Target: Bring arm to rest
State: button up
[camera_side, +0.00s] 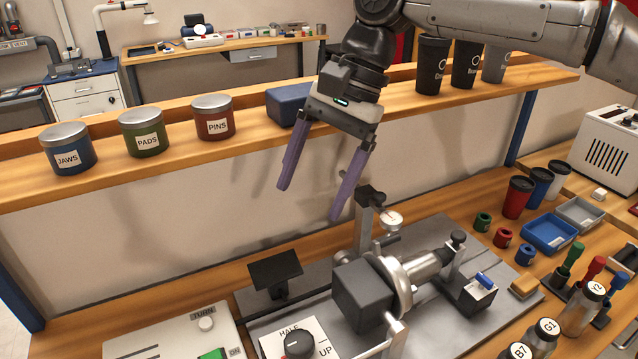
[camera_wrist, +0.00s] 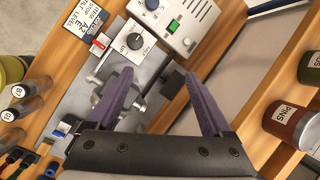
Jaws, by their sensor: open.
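My gripper (camera_side: 318,176) is open and empty in the side view, with its two purple fingers pointing down and spread apart. It hangs in the air in front of the shelf, above the laser marker fixture (camera_side: 375,285) on its grey plate. In the wrist view the fingers of my gripper (camera_wrist: 160,92) also show wide apart with nothing held between them. The fixture's dark block and round metal chuck show below the gripper in the side view. In the wrist view the fingers and palm partly hide the fixture.
Cups (camera_side: 515,197), blue and grey trays (camera_side: 549,232) and labelled bottles (camera_side: 583,310) crowd the bench's right. A TURN control box (camera_side: 170,335) stands front left.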

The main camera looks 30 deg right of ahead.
jog(key=s+d+r+t, duration=0.2)
jog(key=s+d+r, duration=0.25)
jog(key=d, duration=0.45)
jog(key=s+d+r+t, duration=0.25)
jog(key=s+d, duration=0.25)
jog(key=d, duration=0.5)
jog(key=s+d+f+n+h, duration=0.2)
jog(key=s+d+f+n, duration=0.3)
jog(key=f, duration=0.3)
jog(key=s+d+f+n+t+h, duration=0.1)
jog(key=s+d+f+n+h, duration=0.1)
jog(key=s+d+f+n, duration=0.4)
jog(key=shift+s+d+f+h, duration=0.25)
jog(key=shift+s+f+h, duration=0.05)
jog(key=shift+s+f, duration=0.95)
jog(key=shift+r, duration=0.1)
